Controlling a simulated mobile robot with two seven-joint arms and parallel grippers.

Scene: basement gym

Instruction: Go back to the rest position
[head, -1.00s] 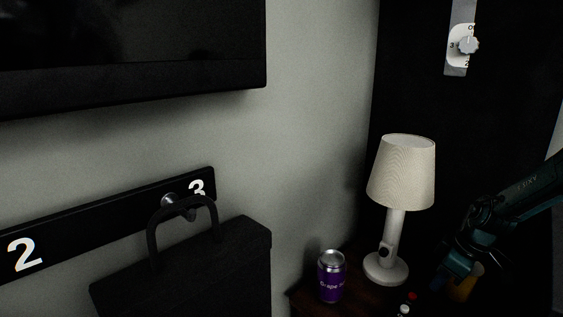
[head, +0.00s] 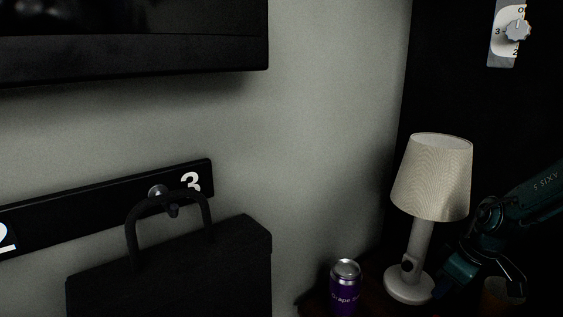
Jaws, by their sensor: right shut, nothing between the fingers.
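My right arm comes in from the right edge in the head view. Its gripper (head: 440,290) points down and left beside the base of a white table lamp (head: 432,178). The gripper is shut and holds nothing; its fingertips are dark and hard to make out. I cannot tell whether it touches the lamp base. My left gripper is not in view.
A purple grape can (head: 345,288) stands on a dark wooden table (head: 314,303) left of the lamp. An orange cup-like thing (head: 497,294) is partly behind my arm. A black bag (head: 170,266) hangs from a numbered hook rail (head: 100,205). A dial (head: 517,30) is up right.

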